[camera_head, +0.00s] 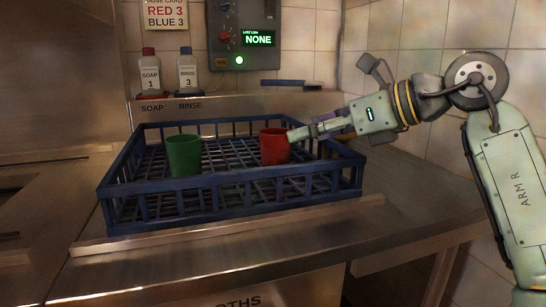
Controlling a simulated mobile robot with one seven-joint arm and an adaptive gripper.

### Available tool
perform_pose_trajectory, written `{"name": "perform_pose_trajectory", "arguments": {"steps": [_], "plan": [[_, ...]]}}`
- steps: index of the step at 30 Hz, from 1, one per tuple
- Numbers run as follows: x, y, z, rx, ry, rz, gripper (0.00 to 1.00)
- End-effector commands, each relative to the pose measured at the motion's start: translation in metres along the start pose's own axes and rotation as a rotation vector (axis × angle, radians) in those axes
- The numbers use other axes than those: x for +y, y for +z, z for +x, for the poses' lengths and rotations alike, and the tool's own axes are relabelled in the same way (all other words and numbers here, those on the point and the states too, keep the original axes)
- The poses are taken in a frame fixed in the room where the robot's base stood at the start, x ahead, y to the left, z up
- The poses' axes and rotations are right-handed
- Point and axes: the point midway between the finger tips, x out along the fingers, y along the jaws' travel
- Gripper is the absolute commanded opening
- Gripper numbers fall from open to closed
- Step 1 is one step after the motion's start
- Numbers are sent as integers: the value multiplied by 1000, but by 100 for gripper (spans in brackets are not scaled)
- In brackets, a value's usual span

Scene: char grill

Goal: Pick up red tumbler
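The red tumbler (272,147) stands upright in the right part of a blue rack (230,190). My gripper (296,134) reaches in from the right, and its fingertips overlap the tumbler's right upper edge in the picture. I cannot tell whether the fingers touch the tumbler or are around its wall. The far finger is not clearly visible, so I cannot tell if the gripper is open or shut. A green tumbler (184,156) stands upright in the left part of the same rack.
The rack stands on a metal counter (420,205) with a raised front edge (230,225). Soap (149,75) and rinse (187,75) bottles stand on the ledge behind, near a dark-handled tool (288,83). A control box (245,35) hangs above. The counter right of the rack is clear.

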Motion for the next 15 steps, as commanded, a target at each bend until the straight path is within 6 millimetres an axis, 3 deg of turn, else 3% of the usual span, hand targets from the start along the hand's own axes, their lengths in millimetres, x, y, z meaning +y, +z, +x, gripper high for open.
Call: {"name": "perform_pose_trajectory", "arguments": {"steps": [3,15], "plan": [[0,0,21,0,5,1,67],[-1,7,64,-2,7,0,67]]}}
